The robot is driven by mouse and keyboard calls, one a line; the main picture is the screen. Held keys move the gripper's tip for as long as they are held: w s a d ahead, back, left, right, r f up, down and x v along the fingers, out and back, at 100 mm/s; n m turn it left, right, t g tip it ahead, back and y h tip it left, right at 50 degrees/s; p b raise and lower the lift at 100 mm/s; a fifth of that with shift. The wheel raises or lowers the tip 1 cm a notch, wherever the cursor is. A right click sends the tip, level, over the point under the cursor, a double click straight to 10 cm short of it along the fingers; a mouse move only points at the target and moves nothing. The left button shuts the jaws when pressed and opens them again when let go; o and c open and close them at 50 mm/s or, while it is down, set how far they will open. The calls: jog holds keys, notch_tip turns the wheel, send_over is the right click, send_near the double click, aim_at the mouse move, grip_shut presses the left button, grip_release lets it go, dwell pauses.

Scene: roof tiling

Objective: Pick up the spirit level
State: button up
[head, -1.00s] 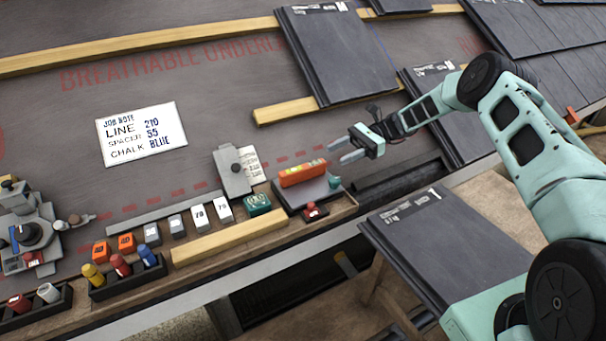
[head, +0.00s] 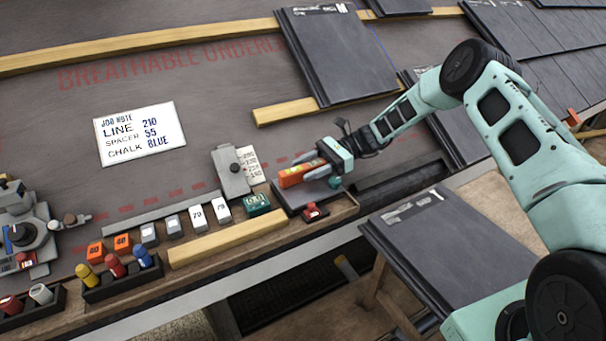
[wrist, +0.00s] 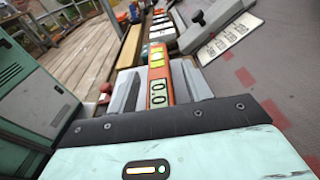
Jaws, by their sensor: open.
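The spirit level (head: 297,175) is a short orange bar with a yellow-green vial, lying on a dark tray (head: 285,203) at the right end of the tool ledge. In the wrist view the level (wrist: 157,75) shows a display reading 0.0 and lies lengthwise between my fingers. My gripper (head: 301,167) is open, with one finger on either side of the level. In the wrist view my gripper (wrist: 158,88) has a visible gap beside the level on at least the left side. Whether a finger touches it I cannot tell.
A teal box (head: 256,204), a red-topped item (head: 312,211) and several numbered blocks sit along the ledge. Dark slates (head: 335,55) lie behind, and a slate stack (head: 430,235) is at front right.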

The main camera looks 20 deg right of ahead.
grip_shut()
